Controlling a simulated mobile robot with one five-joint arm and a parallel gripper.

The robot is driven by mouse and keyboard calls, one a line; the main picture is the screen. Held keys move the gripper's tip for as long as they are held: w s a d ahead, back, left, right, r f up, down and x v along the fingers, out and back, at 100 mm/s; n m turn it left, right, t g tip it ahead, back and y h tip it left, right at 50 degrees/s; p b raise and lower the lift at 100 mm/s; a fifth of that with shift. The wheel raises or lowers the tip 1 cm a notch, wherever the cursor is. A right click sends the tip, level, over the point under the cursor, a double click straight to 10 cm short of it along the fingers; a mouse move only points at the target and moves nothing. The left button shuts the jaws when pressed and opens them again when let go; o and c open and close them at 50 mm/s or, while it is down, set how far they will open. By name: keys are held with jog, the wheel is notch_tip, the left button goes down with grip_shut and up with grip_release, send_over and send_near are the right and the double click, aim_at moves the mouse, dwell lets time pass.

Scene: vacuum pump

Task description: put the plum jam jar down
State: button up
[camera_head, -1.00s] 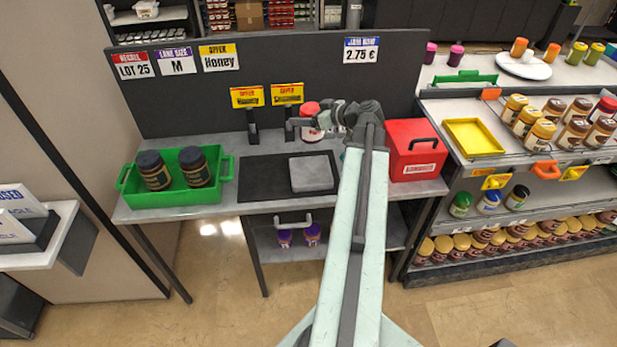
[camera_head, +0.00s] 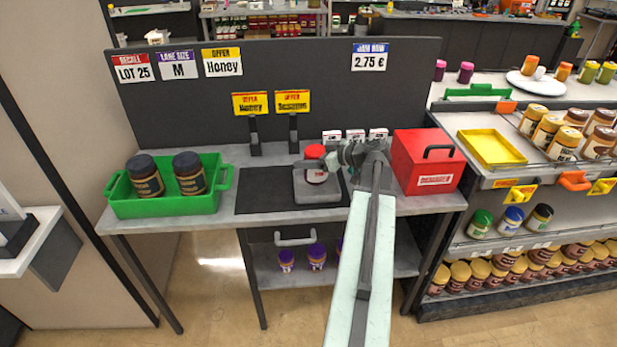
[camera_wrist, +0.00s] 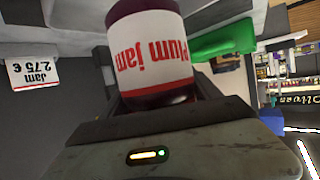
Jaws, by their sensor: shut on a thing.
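The plum jam jar (camera_head: 316,175) has a red lid and a white label, and it is upright in the head view at the grey square plate (camera_head: 318,197) on the black mat. I cannot tell whether its base touches the plate. My gripper (camera_head: 328,162) is shut on the jar from the right side. In the wrist view the jar (camera_wrist: 148,48) appears upside down, with "Plum jam" in red on its label, between my gripper's jaws (camera_wrist: 160,105). Part of the jar is outside the wrist view.
A green crate (camera_head: 170,205) with two dark-lidded jars stands left. A red box (camera_head: 425,165) stands close on the right. Sign holders (camera_head: 273,103) and small white boxes (camera_head: 355,135) are behind. The black mat (camera_head: 262,195) is clear left of the plate.

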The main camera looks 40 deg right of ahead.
notch_tip(320, 180, down, 4)
jog(key=b, duration=0.4)
jog(key=shift+r, duration=0.3)
jog(key=shift+f, duration=0.2)
jog(key=o, duration=2)
jog(key=shift+c, duration=0.2)
jog(key=shift+r, duration=0.1)
